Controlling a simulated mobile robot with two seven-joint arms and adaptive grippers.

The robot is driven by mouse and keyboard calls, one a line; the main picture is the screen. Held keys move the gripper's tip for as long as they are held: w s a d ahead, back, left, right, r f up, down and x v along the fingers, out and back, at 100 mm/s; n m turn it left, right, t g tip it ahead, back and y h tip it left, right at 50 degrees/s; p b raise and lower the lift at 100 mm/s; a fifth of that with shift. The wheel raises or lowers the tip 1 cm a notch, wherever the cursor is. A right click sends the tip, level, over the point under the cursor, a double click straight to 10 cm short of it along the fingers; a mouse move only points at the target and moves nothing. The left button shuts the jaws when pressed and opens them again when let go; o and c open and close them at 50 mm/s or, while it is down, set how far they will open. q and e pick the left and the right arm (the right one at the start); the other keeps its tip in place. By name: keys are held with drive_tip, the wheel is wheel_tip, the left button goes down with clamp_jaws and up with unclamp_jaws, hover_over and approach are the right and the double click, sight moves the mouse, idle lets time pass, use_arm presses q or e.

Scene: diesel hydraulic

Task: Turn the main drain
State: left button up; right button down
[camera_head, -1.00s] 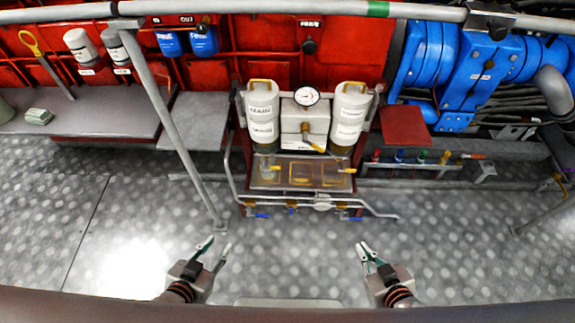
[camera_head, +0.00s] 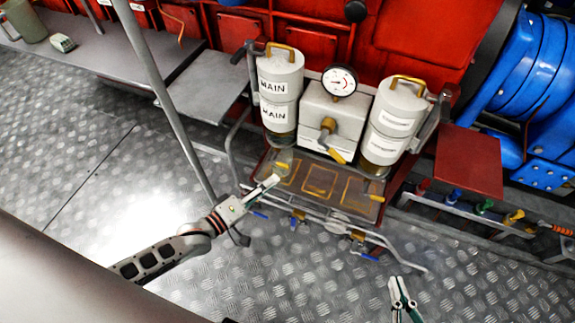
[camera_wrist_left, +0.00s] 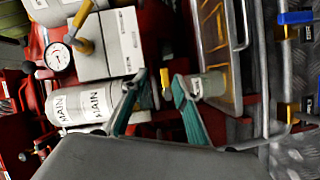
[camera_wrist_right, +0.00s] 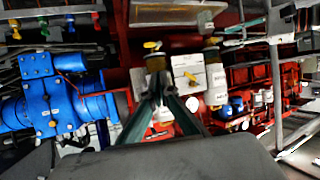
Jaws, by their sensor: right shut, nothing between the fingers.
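The left canister (camera_head: 279,98) carries two MAIN labels; these labels also show on it in the left wrist view (camera_wrist_left: 90,104). Below it is a small yellow handle (camera_head: 281,166), which I take to be the main drain. My left gripper (camera_head: 270,184) is open and close to that handle; contact cannot be told. My right gripper (camera_head: 402,284) is shut and empty, low at the right, apart from the unit; it also shows in its wrist view (camera_wrist_right: 160,88).
A pressure gauge (camera_head: 339,81) sits above the white central box (camera_head: 335,113). The tray (camera_head: 318,184) and bent pipes (camera_head: 400,257) lie below. A second canister (camera_head: 391,122) stands at right. A slanted grey pole (camera_head: 165,98) stands left of the unit.

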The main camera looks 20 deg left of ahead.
sight(282, 167)
use_arm(q)
drive_tip(key=w+n+b, duration=0.1)
drive_tip(key=w, duration=0.2)
drive_tip(key=w+d+f+n+t+b, duration=0.1)
drive_tip(key=w, duration=0.2)
drive_tip(key=w+n+b, duration=0.1)
drive_tip(key=w+n, duration=0.1)
drive_tip(key=w, duration=0.1)
drive_tip(key=shift+d+f, duration=0.15)
drive_tip(key=shift+f, duration=0.2)
clamp_jaws()
